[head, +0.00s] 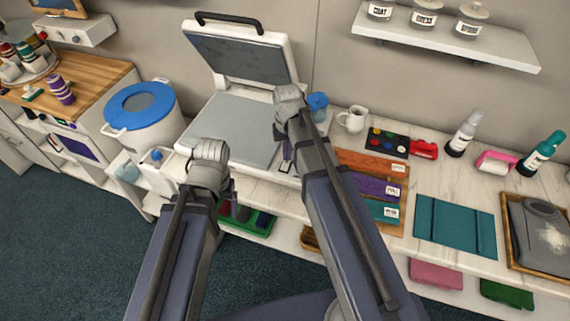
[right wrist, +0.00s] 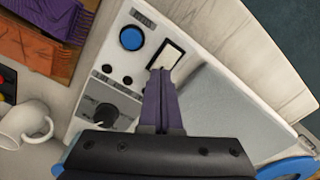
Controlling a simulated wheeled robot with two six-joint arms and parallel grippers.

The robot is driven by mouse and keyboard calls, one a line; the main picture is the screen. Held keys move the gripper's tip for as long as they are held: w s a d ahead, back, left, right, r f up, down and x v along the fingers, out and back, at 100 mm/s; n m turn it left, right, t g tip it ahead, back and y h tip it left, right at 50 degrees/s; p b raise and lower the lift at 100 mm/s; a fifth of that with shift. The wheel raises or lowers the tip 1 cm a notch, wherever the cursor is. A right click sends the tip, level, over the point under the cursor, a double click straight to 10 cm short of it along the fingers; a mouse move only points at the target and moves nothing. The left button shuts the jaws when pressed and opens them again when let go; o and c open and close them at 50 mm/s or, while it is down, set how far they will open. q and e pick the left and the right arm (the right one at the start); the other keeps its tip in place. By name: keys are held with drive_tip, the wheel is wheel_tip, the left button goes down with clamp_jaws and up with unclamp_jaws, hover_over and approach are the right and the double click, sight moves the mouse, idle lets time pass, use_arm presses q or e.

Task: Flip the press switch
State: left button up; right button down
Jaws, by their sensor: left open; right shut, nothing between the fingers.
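The press (head: 232,128) stands open on the counter, its lid raised at the back. Its switch is a pale rocker in a black frame (right wrist: 166,58), on the control panel beside the grey plate in the right wrist view. My right gripper (right wrist: 162,74) is shut and empty, pointing down at the panel. Its purple fingertips overlap the lower edge of the switch frame; I cannot tell if they touch it. In the head view, my right gripper (head: 287,152) is at the press's right side. My left gripper (head: 226,188) is open in front of the press, its fingers mostly hidden.
A blue round button (right wrist: 131,38) and a black knob (right wrist: 107,113) are on the panel near the switch. A white mug (head: 352,119), a paint palette (head: 387,143) and coloured folded cloths (head: 372,188) lie to the right. A blue-lidded bin (head: 140,104) stands left.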

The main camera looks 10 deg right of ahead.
drive_tip(key=shift+f+b, duration=0.6)
drive_tip(key=shift+f, duration=0.05)
drive_tip(key=shift+r, duration=0.1)
wheel_tip(320, 180, up, 7)
drive_tip(key=p, duration=0.7)
idle(0.3)
drive_tip(key=shift+a, duration=0.1)
drive_tip(key=s+a+f+n+h+b, duration=0.1)
drive_tip(key=s+a+n, duration=0.3)
drive_tip(key=s+a, duration=0.6)
drive_tip(key=s+f+b, duration=0.1)
drive_tip(key=s, duration=0.3)
drive_tip(key=shift+s+a+f+n, duration=0.15)
drive_tip(key=shift+n, duration=0.15)
